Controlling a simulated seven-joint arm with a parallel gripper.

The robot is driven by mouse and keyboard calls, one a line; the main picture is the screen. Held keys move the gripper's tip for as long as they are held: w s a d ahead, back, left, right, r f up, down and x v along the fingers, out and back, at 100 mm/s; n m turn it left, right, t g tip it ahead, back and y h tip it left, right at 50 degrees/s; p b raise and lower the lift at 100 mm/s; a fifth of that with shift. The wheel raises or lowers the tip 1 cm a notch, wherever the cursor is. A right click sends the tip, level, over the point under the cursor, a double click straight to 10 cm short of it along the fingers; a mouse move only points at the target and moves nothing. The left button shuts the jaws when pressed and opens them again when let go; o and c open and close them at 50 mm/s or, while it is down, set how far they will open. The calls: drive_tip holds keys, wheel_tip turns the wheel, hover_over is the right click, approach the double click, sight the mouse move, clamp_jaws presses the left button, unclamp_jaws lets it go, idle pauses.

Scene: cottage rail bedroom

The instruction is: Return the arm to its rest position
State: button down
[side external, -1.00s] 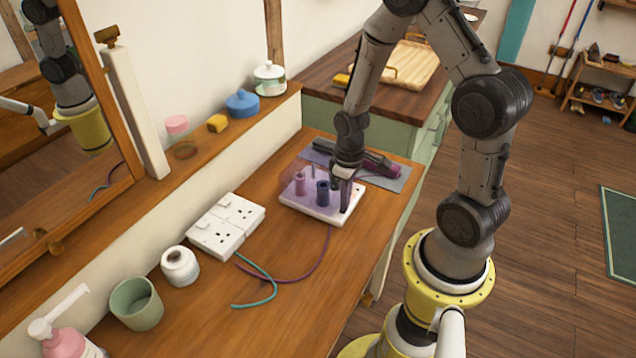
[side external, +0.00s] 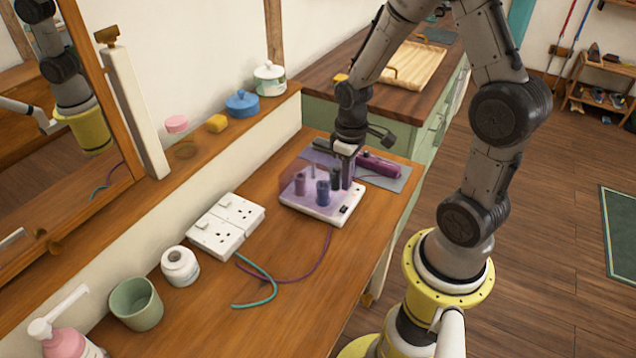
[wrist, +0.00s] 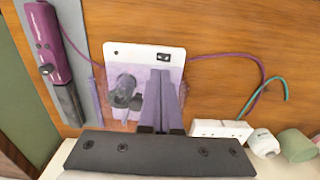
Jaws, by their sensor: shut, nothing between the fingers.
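My gripper (side external: 347,182) is shut and empty, pointing down over the far right part of a white stand (side external: 345,208). The wrist view shows its fingers (wrist: 161,75) together in front of the stand (wrist: 120,50); I cannot tell how large the gap is. The stand carries a translucent purple block with several dark upright posts (side external: 322,193). A black switch (side external: 344,209) shows near its front right corner. The arm above my gripper is bent, reaching from the yellow base at the right. The fingers hide part of the stand in the wrist view.
A purple styling tool (side external: 378,164) lies on a grey mat (side external: 400,183) behind the stand. White sockets (side external: 227,225), a white jar (side external: 180,266), a green cup (side external: 137,303) and cords are to the left. The table front middle (side external: 310,315) is clear.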

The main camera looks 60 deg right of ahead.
drive_tip(key=shift+r, duration=0.3)
